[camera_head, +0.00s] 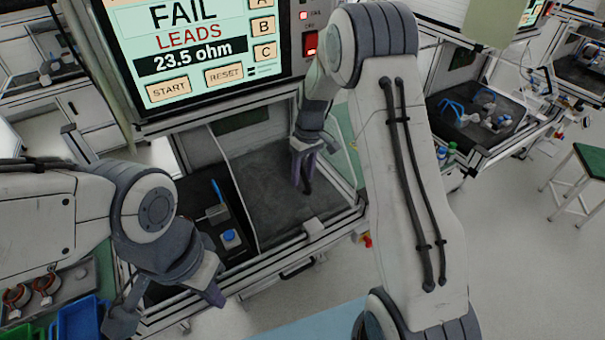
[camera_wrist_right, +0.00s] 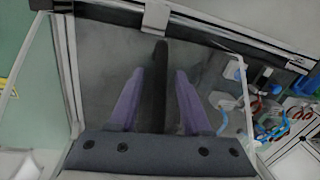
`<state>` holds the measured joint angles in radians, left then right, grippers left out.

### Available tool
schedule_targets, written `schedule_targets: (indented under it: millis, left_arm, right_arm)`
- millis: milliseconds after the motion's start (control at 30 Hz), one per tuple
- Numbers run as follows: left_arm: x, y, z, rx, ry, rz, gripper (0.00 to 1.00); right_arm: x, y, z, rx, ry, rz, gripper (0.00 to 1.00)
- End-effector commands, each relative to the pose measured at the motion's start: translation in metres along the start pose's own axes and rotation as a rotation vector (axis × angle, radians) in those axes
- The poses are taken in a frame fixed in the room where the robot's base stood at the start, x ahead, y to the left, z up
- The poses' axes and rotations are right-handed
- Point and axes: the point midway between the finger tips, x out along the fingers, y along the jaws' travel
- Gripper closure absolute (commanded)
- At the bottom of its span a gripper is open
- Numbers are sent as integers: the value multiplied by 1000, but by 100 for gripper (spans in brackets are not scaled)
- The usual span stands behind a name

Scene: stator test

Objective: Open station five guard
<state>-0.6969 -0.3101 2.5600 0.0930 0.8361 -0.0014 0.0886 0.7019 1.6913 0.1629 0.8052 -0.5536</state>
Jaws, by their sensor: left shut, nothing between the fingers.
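The station guard looks like a clear pane in a thin light frame (camera_head: 237,192) over the right bay of the bench below the screen; it looks closed, though the clear pane is hard to make out. A small white block (camera_head: 312,228) sits at the bay's front edge, and shows at the top of the right wrist view (camera_wrist_right: 157,15). My right gripper (camera_head: 303,178) points down over this bay, behind the block. Its purple fingers (camera_wrist_right: 158,75) stand apart, with a dark strip showing between them; I cannot tell whether that is a part or shadow. My left gripper (camera_head: 213,293) is shut and empty, left of the bay.
The screen (camera_head: 185,45) reads FAIL, LEADS, 23.5 ohm. A blue-topped part (camera_head: 230,238) sits in the dark left bay. Blue (camera_head: 78,318) and green bins stand at lower left, near copper-coloured rings (camera_head: 43,287). A green stool (camera_head: 592,165) and another bench are at right.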

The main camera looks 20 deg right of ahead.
Motion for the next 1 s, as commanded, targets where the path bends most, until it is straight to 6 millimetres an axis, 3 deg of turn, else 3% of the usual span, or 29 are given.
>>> schedule_targets:
  millis: [267,700,1000]
  left_arm:
    - [6,0,0,-1,0,0,100]
    - [28,-2,2,-4,0,0,100]
    - [29,-2,2,-4,0,0,100]
  right_arm:
    - [-12,1,0,0,2,1,52]
    - [-91,1,0,0,2,1,52]
    - [-105,0,0,0,-1,0,52]
